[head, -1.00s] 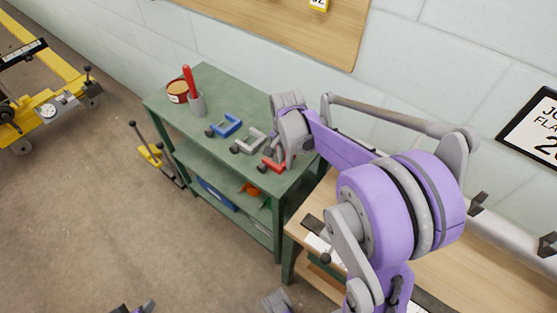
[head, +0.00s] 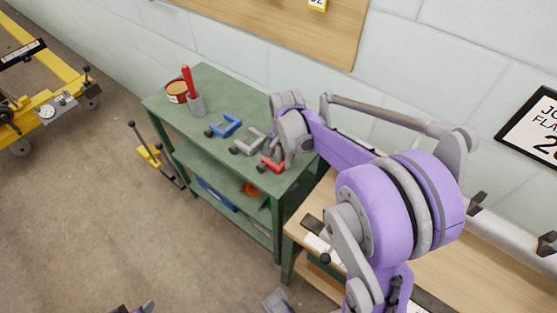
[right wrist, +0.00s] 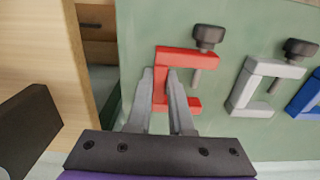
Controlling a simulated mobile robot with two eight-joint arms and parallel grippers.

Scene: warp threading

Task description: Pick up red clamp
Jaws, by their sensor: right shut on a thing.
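The red clamp (head: 271,165) lies on the green top of the cart, at the end nearest the wooden bench. My right gripper (head: 282,152) is down at it. In the right wrist view my right gripper (right wrist: 160,74) has one finger on each side of the back bar of the red clamp (right wrist: 188,56), and it is shut on that bar. The clamp's dark screw knob points away from the fingers. The clamp appears to rest on the cart top still. My left gripper is not clearly in view.
A grey clamp (head: 247,143) and a blue clamp (head: 224,126) lie in a row beside the red one. The wooden bench (head: 322,205) adjoins the cart.

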